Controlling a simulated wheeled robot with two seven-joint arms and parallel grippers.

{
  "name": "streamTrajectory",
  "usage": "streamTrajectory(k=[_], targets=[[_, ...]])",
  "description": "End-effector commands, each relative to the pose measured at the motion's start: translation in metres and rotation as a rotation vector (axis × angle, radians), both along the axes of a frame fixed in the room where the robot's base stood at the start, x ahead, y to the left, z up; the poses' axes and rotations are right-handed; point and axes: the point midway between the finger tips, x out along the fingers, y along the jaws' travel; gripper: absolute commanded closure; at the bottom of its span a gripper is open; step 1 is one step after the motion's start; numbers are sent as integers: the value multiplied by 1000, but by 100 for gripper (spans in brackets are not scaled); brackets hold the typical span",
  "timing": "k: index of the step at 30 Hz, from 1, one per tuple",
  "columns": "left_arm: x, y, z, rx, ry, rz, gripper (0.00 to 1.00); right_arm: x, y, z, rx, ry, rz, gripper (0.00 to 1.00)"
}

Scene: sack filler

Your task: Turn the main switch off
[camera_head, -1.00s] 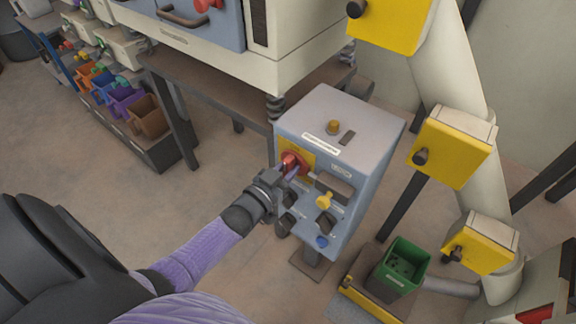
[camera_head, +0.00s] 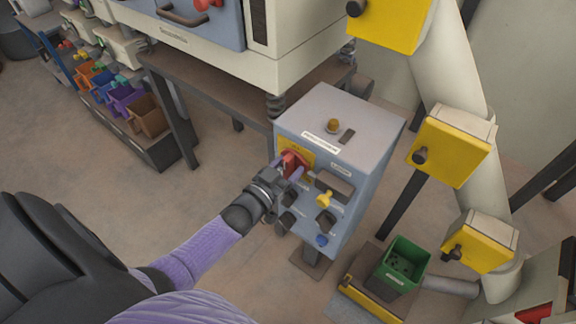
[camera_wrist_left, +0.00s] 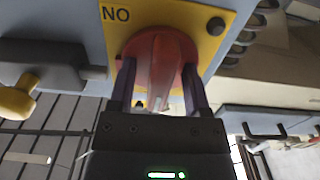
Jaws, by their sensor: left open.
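The main switch is a red rotary knob (camera_head: 291,162) on a yellow plate (camera_head: 304,149), on the front of a blue-grey control box (camera_head: 345,128). In the left wrist view the red knob (camera_wrist_left: 158,62) fills the middle, with the yellow plate (camera_wrist_left: 190,15) behind it and the upside-down letters "NO" at its corner. My left gripper (camera_head: 287,172) is open at the knob. Its two purple fingers (camera_wrist_left: 160,88) stand on either side of the knob's handle, with gaps beside the handle. My right gripper is not in view.
A yellow knob (camera_head: 324,200), dark knobs and a blue button (camera_head: 321,241) sit below the switch. A green bin (camera_head: 404,262) stands right of the box. A machine on a brown table (camera_head: 200,80) stands behind. Floor left of the box is clear.

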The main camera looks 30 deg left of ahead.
Motion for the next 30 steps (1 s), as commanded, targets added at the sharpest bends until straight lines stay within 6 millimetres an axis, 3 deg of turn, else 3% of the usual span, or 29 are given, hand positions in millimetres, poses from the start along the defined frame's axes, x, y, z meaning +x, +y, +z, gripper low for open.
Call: streamTrajectory(k=[6,18,30], targets=[[-10,1,1,0,1,0,38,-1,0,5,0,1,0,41],[-92,7,1,0,1,0,38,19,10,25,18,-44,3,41],[-99,8,0,0,0,0,38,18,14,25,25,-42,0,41]])
